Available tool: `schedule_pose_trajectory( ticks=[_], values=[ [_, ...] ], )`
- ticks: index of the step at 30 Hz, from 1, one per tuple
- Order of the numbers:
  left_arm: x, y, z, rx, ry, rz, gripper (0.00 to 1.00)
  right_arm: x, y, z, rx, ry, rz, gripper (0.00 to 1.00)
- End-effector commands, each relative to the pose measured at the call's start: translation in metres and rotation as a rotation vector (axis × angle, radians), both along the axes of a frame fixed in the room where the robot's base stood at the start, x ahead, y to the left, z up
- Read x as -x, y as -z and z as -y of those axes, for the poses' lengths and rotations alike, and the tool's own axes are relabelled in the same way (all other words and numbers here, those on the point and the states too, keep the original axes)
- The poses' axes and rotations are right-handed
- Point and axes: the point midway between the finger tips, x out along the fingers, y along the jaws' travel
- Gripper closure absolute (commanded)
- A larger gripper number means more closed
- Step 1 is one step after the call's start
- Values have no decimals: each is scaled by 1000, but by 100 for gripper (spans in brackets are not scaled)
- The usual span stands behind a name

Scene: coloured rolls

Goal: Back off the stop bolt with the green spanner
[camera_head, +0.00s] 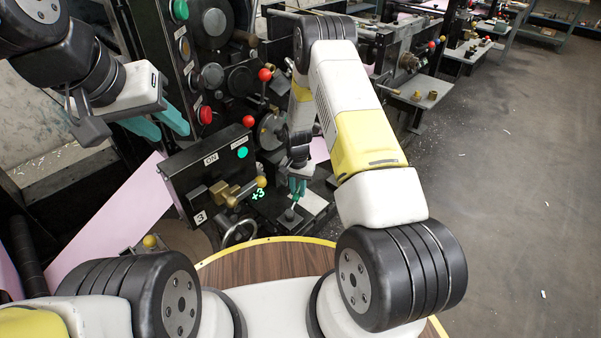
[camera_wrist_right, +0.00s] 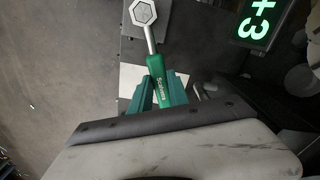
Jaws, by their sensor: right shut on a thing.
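The green spanner (camera_wrist_right: 157,65) shows in the right wrist view, with a green handle and a silver ring head (camera_wrist_right: 143,12) pointing away from me. My right gripper (camera_wrist_right: 160,92) is shut on its handle. A pale hexagon fills the ring; I cannot tell whether it is the stop bolt's head. In the head view my right gripper (camera_head: 297,186) is low over the machine's front, just above a small dark grey post (camera_head: 289,217). The spanner is very small there. My left gripper (camera_head: 162,123) is raised at upper left, its teal fingers apart and empty.
A green "+3" readout (camera_head: 258,195) glows beside the post and also shows in the wrist view (camera_wrist_right: 262,22). A black control box (camera_head: 210,165) with brass fittings and a handwheel (camera_head: 239,233) stand to the left. Open floor (camera_head: 500,200) lies at right.

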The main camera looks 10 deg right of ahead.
Motion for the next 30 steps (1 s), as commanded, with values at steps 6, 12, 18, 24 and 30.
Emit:
schedule_pose_trajectory(
  ticks=[6, 12, 18, 24, 30],
  values=[
    [0, 0, 0, 0, 0, 0, 64, -2, 2, -9, -2, -103, -8, 100],
    [0, 0, 0, 0, 0, 0, 64, -2, -1, -9, -1, -100, -7, 100],
    [0, 0, 0, 0, 0, 0, 64, -2, -10, -8, -1, -98, -7, 100],
    [0, 0, 0, 0, 0, 0, 64, -3, -14, -8, 0, -97, -5, 100],
    [0, 0, 0, 0, 0, 0, 64, -1, -14, -5, 0, -67, -4, 100]
  ],
)
